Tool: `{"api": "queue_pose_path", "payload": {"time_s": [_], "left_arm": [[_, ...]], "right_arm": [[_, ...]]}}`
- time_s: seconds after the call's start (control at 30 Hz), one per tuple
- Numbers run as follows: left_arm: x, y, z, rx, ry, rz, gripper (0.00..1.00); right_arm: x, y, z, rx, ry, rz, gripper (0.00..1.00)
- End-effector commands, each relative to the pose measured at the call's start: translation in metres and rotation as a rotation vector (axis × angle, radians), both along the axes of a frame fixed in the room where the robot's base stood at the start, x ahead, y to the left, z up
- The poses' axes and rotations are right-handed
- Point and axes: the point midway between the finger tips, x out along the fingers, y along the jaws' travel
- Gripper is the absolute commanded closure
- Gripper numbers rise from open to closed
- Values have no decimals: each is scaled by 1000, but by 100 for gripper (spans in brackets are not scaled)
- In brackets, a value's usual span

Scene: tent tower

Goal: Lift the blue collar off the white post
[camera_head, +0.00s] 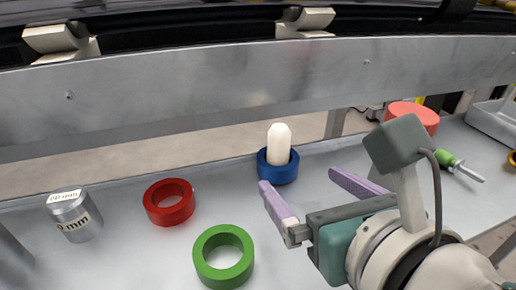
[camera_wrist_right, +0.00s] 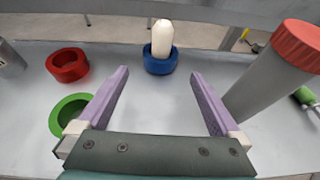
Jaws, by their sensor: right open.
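The white post (camera_head: 279,143) stands upright near the back of the grey table. The blue collar (camera_head: 278,173) sits around its base. Both also show in the right wrist view, the post (camera_wrist_right: 162,36) and the collar (camera_wrist_right: 160,63), straight ahead between the fingertips but farther out. My right gripper (camera_head: 298,178) is open and empty, with two purple fingers. In the head view its left fingertip is just in front of the collar. In the right wrist view a clear gap lies between the fingers and the collar. My left gripper is not in view.
A red ring (camera_head: 169,202) and a green ring (camera_head: 223,257) lie on the table (camera_head: 120,258) to the left. A metal weight (camera_head: 75,216) stands farther left. A grey cylinder with a red cap (camera_wrist_right: 270,70) stands right of the gripper. A green-handled screwdriver (camera_head: 458,165) lies beyond.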

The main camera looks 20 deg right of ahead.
Motion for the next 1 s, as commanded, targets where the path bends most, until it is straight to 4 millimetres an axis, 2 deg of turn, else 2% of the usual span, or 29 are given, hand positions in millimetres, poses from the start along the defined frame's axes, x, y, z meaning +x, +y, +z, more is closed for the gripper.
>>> {"api": "queue_pose_path", "payload": {"time_s": [0.5,0.7,0.97,1.0], "left_arm": [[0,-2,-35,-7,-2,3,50],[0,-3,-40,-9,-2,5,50],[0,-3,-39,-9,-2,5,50],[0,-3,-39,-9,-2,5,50]], "right_arm": [[75,-1,-33,1,0,-1,0],[88,-1,-37,1,2,-1,0],[89,-1,-36,1,3,0,0],[89,-1,-36,1,3,0,3]]}}
